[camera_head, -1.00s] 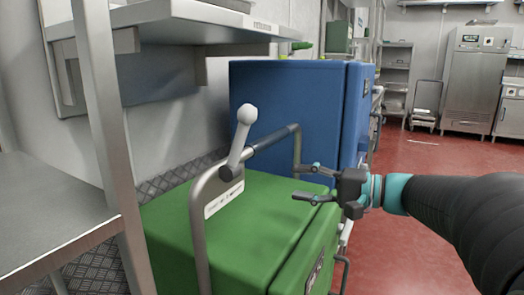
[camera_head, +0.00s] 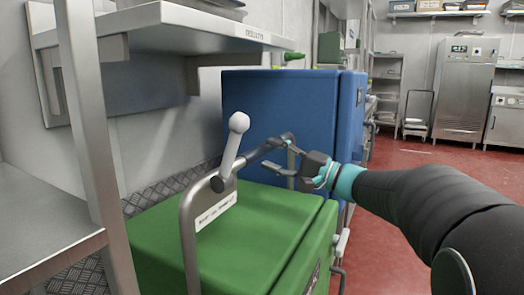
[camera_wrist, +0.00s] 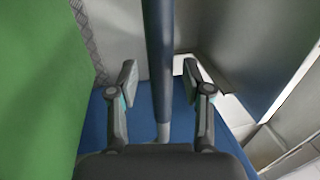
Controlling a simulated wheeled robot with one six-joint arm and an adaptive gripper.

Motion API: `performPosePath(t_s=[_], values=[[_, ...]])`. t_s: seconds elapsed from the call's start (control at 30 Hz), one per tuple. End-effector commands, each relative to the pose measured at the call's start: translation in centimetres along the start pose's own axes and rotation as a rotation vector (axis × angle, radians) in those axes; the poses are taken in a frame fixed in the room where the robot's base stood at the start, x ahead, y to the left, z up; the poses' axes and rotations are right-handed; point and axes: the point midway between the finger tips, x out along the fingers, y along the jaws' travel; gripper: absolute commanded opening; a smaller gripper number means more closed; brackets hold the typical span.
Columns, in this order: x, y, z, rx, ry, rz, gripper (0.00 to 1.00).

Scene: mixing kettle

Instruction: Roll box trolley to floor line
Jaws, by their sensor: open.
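A green box (camera_head: 235,240) stands at the bottom of the head view, with a bent metal handle frame (camera_head: 187,230) over it. The frame carries a dark grip bar (camera_head: 254,157), a white-knobbed lever (camera_head: 235,145) and a white label. My gripper (camera_head: 283,158) is open at the far end of the bar. In the wrist view, the dark bar (camera_wrist: 159,45) runs between my two open fingers (camera_wrist: 159,82), with gaps on both sides. I cannot tell any floor line in these views.
A large blue box (camera_head: 290,105) stands just behind the green one. A metal shelf unit (camera_head: 95,150) is close on the left, against the wall. Red floor (camera_head: 400,160) lies open to the right. A small trolley (camera_head: 417,115) and steel cabinets (camera_head: 465,85) stand at the back.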

Motion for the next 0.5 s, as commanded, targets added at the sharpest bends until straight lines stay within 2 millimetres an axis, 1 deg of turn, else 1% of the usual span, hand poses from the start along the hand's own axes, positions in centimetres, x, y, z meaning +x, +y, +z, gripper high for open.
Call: performPosePath(t_s=[0.03, 0.1, 0.2, 0.3, 0.5], values=[[0.9, 0.0, 0.1, 0.000, -0.003, 0.001, 0.49], [1.8, 0.0, 0.1, 0.001, -0.003, 0.001, 0.49], [2.6, 0.0, 0.0, 0.000, -0.001, 0.001, 0.49], [3.2, 0.0, 0.0, 0.000, -0.001, 0.000, 0.49], [3.4, 0.0, 0.0, 0.000, 0.001, 0.000, 0.49]])
